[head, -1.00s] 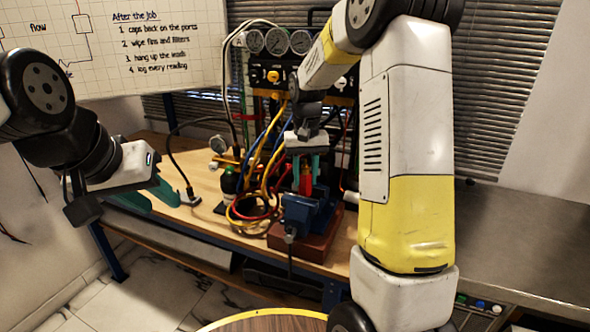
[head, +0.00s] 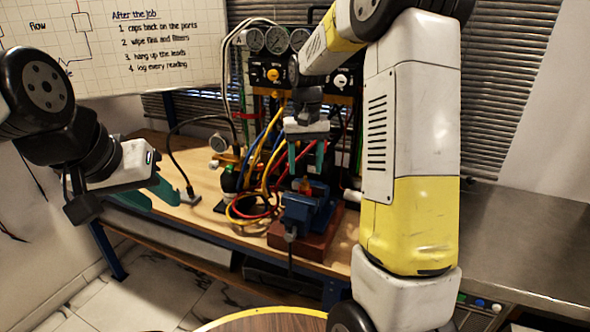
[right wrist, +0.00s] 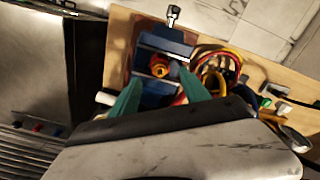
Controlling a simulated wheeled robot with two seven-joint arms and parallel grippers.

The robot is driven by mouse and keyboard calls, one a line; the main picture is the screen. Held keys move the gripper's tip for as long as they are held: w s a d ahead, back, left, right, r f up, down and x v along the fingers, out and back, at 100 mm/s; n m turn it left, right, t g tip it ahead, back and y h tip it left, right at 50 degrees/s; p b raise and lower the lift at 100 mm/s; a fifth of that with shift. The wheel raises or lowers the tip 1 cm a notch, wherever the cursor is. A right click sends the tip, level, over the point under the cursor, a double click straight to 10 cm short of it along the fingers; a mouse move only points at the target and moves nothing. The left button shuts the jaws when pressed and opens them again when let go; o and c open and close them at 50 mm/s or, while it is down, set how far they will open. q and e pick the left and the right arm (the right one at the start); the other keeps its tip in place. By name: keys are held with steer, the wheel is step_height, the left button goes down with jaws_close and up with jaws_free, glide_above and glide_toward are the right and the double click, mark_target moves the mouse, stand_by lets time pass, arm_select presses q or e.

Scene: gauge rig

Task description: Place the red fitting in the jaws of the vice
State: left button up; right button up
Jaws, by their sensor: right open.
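The red fitting (head: 305,187) stands at the jaws of the blue vice (head: 298,212). In the right wrist view the fitting (right wrist: 159,67), seen from above with an orange-brass top, lies between the blue jaws of the vice (right wrist: 160,45). How tightly the jaws hold it I cannot tell. My right gripper (head: 306,160) is open and empty above the fitting, its teal fingers apart. In the right wrist view its fingers (right wrist: 160,95) show on both sides below the fitting. My left gripper (head: 150,195) hangs at the left, away from the vice; its opening is unclear.
The vice sits on a red-brown block (head: 318,244) on the wooden bench. Red and yellow hoses (head: 250,208) coil left of it. A gauge panel (head: 290,60) stands behind. A dark bottle (head: 229,180) and a small gauge (head: 219,143) are further left.

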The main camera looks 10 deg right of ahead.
step_height(320, 180, up, 8)
steer(key=s+r+t, duration=0.2)
steer(key=s+r, duration=0.3)
steer(key=s, duration=0.3)
steer(key=s+a+f+t+y, duration=0.1)
steer(key=s+t, duration=0.1)
steer(key=s, duration=0.6)
steer(key=s+a+f+n+t+y, duration=0.1)
steer(key=s+f+t, duration=0.1)
steer(key=s, duration=0.6)
steer(key=shift+s, duration=0.15)
